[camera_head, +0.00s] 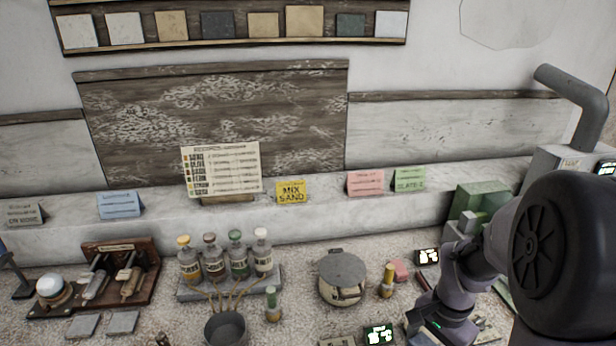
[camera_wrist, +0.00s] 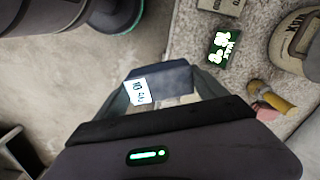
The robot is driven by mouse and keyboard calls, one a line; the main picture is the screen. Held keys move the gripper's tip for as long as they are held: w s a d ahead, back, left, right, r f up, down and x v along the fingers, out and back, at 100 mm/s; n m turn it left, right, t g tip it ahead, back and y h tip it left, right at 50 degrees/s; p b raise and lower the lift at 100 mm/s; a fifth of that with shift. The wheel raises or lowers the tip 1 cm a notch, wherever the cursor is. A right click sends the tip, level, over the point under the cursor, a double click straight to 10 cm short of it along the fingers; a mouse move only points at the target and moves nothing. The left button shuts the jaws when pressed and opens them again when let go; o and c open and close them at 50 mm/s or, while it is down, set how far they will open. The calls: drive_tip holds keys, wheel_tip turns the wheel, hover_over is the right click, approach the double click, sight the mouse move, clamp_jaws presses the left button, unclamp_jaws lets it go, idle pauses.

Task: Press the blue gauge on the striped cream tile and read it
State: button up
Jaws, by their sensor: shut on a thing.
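My gripper (camera_wrist: 160,88) is shut on a blue-grey gauge (camera_wrist: 172,76) with a small white display (camera_wrist: 137,92). The display's characters are too small to read surely. In the head view my gripper is low on the right, largely hidden by my own arm, and the gauge cannot be made out there. I cannot pick out a striped cream tile. Several plain-looking tiles stand on the wall shelf, including a cream one (camera_head: 304,20).
Bottles stand on a tray (camera_head: 190,292) farther left. A green machine (camera_head: 480,198) stands behind my arm.

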drive_tip(key=w+a+n, duration=0.1)
drive_tip(key=a+n, duration=0.3)
drive_tip(key=w+a+f+n, duration=0.1)
drive_tip(key=w+a+n, duration=0.1)
drive_tip(key=a+n, duration=0.2)
drive_tip(key=w+a+f+n, duration=0.1)
drive_tip(key=w+a+n, duration=0.1)
drive_tip(key=a, duration=0.4)
drive_tip(key=shift+w+a+n, duration=0.1)
drive_tip(key=shift+n, duration=0.8)
drive_tip(key=shift+w+a+f+n, duration=0.1)
drive_tip(key=shift+a+n, duration=0.3)
